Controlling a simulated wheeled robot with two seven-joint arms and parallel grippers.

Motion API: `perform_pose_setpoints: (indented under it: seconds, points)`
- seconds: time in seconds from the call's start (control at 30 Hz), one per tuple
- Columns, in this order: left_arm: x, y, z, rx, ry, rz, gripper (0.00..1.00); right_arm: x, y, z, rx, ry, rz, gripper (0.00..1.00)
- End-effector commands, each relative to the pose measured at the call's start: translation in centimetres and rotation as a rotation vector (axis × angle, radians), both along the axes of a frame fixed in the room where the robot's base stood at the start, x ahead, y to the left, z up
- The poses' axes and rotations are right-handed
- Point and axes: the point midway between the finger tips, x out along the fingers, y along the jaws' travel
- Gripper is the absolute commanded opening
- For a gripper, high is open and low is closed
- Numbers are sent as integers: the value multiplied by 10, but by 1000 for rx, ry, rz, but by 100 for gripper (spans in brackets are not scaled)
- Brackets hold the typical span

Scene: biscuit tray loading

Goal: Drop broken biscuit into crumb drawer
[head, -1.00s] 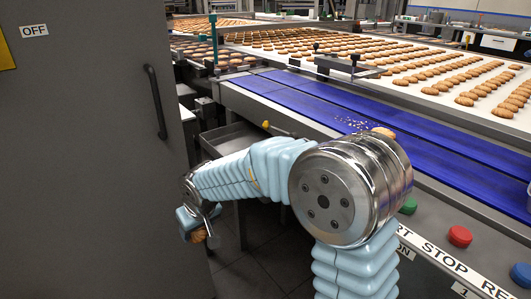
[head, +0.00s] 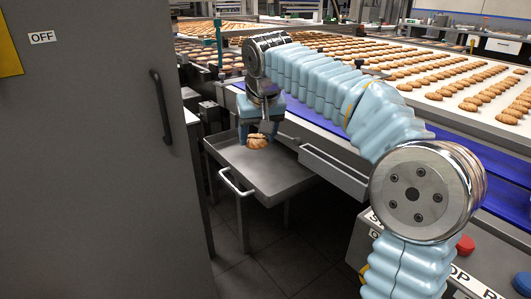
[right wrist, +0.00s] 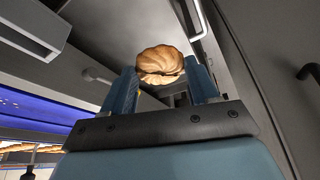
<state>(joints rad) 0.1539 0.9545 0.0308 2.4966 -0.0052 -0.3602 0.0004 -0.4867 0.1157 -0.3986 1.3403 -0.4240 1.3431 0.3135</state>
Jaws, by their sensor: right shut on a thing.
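My right gripper (head: 258,132) points down over the open crumb drawer (head: 285,174), a grey metal tray with a bar handle (head: 236,183) at its front. It is shut on a golden-brown biscuit (head: 257,142), held between the fingertips. In the right wrist view the biscuit (right wrist: 160,60) sits between the two blue fingers of my right gripper (right wrist: 164,80), with the grey drawer behind it. How high it hangs above the drawer floor is hard to tell. My left gripper is out of view.
A grey cabinet (head: 90,180) with a dark handle fills the left side. The blue conveyor belt (head: 320,128) and the biscuit-covered white belt (head: 440,88) lie behind the drawer. A control panel with red (head: 465,244) and blue (head: 522,279) buttons is at lower right.

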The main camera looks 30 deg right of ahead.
Motion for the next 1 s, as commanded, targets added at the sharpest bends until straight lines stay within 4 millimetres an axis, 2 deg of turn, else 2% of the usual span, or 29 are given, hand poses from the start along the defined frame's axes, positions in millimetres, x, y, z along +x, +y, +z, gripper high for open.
perform_pose_setpoints:
  seconds: [0.13, 0.2, 0.33, 0.53, 0.77, 1.0]
  points:
    - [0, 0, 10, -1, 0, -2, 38, 32, -27, -20, -3, 5, -4, 48]
    - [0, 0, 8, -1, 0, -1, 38, 40, -35, -38, -1, 4, -2, 48]
    - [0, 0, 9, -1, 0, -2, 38, 53, -45, -57, -2, 3, 0, 48]
    - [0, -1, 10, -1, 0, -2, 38, 63, -53, -72, -1, 1, 1, 48]
    - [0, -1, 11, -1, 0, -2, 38, 65, -55, -104, 0, 1, 2, 48]
    - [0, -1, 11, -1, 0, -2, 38, 65, -55, -106, 0, -1, 2, 48]
